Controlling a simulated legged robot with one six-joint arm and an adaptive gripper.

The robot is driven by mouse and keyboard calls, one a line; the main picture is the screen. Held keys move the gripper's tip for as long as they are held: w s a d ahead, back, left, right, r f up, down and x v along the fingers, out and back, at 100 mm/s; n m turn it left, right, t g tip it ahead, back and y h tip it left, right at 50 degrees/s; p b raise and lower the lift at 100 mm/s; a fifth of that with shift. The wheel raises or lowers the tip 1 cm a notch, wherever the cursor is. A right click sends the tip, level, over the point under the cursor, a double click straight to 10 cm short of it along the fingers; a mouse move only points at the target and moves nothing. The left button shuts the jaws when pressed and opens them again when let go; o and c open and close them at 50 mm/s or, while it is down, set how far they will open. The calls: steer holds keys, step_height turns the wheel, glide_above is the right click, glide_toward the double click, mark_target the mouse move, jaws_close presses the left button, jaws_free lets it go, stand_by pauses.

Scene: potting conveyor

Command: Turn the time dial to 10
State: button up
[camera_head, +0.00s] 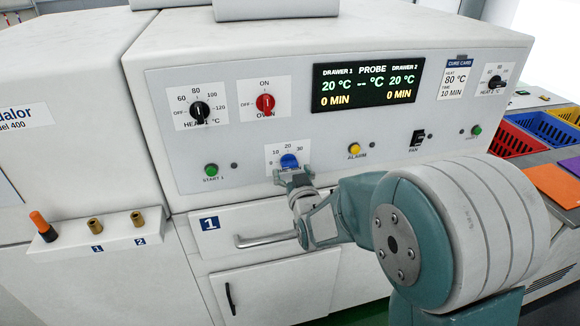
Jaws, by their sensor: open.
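The blue time dial (289,161) sits on the grey control panel, on a white scale plate (272,152) where 10, 20 and 30 can be read. Its pointer is too small to read, and its lower part and label are partly hidden. My gripper (292,174) is open, with its fingertips just below and in front of the dial. I cannot tell whether they touch it. The display (368,84) shows 20 °C and 0 MIN for both drawers, and dashes for the probe.
The black heat dial (200,108), red oven switch (265,103), green start button (211,170) and yellow alarm button (354,150) surround the dial. The drawer handle (265,240) is below my gripper. The cure card (457,76) reads 80 °C, 10 MIN.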

steer(key=shift+x, duration=0.95)
steer(key=shift+a, duration=0.1)
steer(key=shift+w+d, duration=0.1)
steer(key=shift+d, duration=0.2)
steer(key=shift+c, duration=0.9)
steer(key=shift+a, duration=0.2)
steer(key=c, duration=1)
steer(key=shift+m, duration=0.3)
steer(key=m, duration=0.3)
steer(key=shift+r+m, duration=0.1)
steer(key=shift+m, duration=0.2)
steer(key=shift+d+m, duration=0.1)
steer(key=shift+m, duration=2.2)
